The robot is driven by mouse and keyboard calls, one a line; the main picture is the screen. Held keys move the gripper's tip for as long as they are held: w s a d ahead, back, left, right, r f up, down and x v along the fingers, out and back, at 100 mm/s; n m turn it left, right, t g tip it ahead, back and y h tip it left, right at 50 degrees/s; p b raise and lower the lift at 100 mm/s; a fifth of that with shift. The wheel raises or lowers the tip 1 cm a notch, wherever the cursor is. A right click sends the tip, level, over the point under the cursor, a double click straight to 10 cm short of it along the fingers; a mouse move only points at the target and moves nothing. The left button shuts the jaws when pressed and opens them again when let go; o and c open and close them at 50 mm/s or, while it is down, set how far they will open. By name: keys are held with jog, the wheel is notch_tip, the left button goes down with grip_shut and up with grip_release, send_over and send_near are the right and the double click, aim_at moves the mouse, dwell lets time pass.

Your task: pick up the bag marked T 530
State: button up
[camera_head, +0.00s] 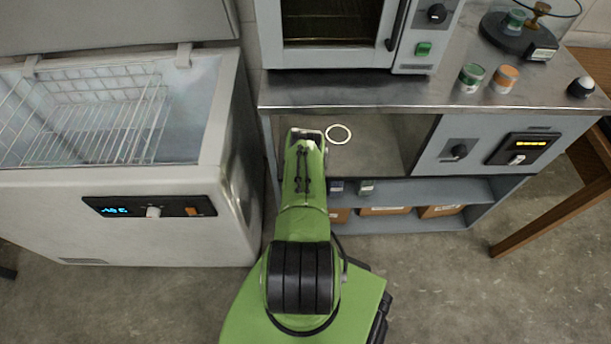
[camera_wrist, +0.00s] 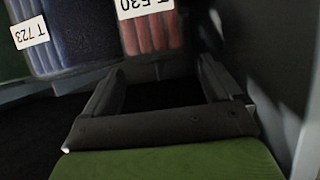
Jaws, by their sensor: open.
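The bag marked T 530 (camera_wrist: 152,34) shows at the top of the wrist view, with a white label and reddish, ribbed contents. Its upper part is cut off by the picture edge. My gripper (camera_wrist: 158,74) is open, with one finger on each side of the picture and nothing visible between them. The bag lies just ahead of the fingertips, roughly in line with the gap; whether they touch it I cannot tell. In the head view my green arm reaches to the bench's open bay, and neither the bag nor the fingers can be made out.
A blue bag marked T 723 (camera_wrist: 75,35) is close on the left of the red one. The head view shows an open chest freezer (camera_head: 150,220) at left, a metal bench top (camera_head: 400,92), and a lower shelf (camera_head: 400,192) with small jars and cardboard boxes.

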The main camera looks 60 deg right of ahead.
jog(key=b+x, duration=0.3)
jog(key=x, duration=0.1)
jog(key=shift+w+d, duration=0.25)
jog(key=shift+d, duration=0.05)
jog(key=shift+w+d, duration=0.1)
jog(key=shift+d, duration=0.2)
grip_shut()
